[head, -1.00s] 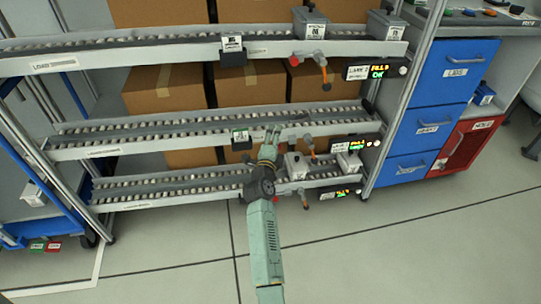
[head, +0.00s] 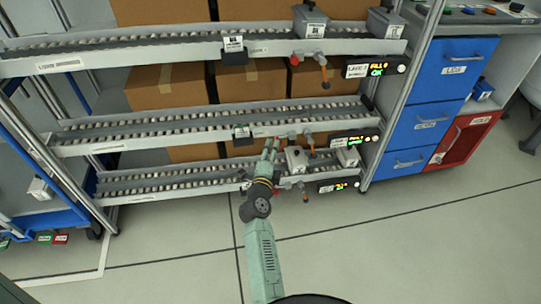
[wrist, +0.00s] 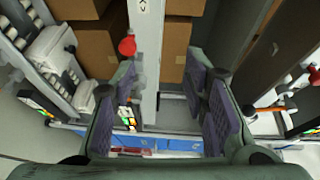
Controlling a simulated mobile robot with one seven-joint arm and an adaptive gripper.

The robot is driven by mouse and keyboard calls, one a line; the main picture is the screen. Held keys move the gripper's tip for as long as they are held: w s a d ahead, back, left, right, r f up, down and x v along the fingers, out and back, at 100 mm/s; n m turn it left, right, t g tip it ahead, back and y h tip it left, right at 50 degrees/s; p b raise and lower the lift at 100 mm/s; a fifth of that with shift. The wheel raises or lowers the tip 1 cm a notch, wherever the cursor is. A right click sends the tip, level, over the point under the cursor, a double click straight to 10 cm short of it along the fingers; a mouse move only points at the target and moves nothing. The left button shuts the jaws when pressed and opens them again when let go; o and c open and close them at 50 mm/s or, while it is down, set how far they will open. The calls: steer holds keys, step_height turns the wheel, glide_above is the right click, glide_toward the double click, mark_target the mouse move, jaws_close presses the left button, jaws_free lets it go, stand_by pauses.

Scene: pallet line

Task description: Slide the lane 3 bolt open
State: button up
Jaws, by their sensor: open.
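My gripper (head: 273,146) is open and empty in front of the shelf, between the middle and lowest roller lanes. In the wrist view its two padded fingers (wrist: 163,80) stand apart. A red knob (wrist: 127,46) shows just beyond the left finger's tip, and I cannot tell whether they touch. The lowest lane (head: 160,190), likely lane 3 by its position, has an orange-tipped lever (head: 304,193) and a display box (head: 338,186) at its right end. Its bolt is small and partly hidden behind my gripper, so its position is unclear.
The middle lane (head: 110,146) and top lane (head: 110,59) run above, with cartons (head: 168,86) behind them. A grey block (head: 297,158) stands close right of my gripper. Blue drawers (head: 430,122) stand right. The floor (head: 400,245) in front is clear.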

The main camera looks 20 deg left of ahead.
steer(key=shift+p+v, duration=0.35)
steer(key=shift+v, duration=0.8)
steer(key=shift+p, duration=0.6)
steer(key=shift+f, duration=0.1)
